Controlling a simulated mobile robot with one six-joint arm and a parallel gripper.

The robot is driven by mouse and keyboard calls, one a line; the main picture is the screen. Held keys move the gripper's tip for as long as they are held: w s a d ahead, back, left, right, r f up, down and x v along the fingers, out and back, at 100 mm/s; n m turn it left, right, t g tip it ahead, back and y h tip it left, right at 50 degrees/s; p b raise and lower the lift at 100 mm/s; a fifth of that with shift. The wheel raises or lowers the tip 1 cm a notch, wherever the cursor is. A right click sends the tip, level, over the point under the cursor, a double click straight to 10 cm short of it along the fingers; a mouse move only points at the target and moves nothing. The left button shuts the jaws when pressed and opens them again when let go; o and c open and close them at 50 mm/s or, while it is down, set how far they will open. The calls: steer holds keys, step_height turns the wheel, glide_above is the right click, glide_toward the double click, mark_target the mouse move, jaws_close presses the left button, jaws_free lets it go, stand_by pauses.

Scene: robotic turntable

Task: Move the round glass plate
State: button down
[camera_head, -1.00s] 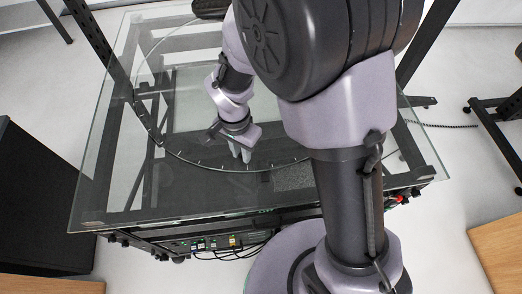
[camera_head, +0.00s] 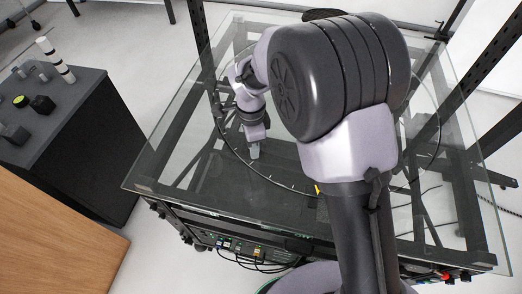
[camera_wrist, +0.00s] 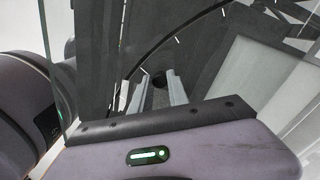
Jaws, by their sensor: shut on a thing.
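The round glass plate (camera_head: 285,165) is clear, with a dark rim bearing small white ticks, and lies level on the glass-topped table. A small yellow mark shows at its near rim. My arm hides much of its right part. My gripper (camera_head: 254,154) points down at the plate's near-left part, just inside the rim. In the wrist view the rim (camera_wrist: 165,44) curves past the fingers. The two pale fingers (camera_wrist: 163,88) are close together with a small dark round piece between them. The grip point itself is hard to make out.
The square glass table top (camera_head: 165,180) stands on a dark frame with upright posts and electronics below its front edge. A dark cabinet (camera_head: 75,150) with small items and a striped post stands at the left. A wooden surface (camera_head: 50,240) is at the lower left.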

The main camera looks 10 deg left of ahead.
steer(key=shift+w+a, duration=0.2)
steer(key=shift+a, duration=0.15)
steer(key=c, duration=1.3)
jaws_free()
steer(key=shift+w, duration=0.1)
steer(key=shift+r, duration=0.1)
steer(key=r+p, duration=0.3)
steer(key=r, duration=0.5)
steer(key=r+p, duration=0.3)
steer(key=r, duration=0.6)
steer(key=shift+w+a+r, duration=0.1)
steer(key=shift+w+a, duration=0.05)
steer(key=shift+w, duration=0.05)
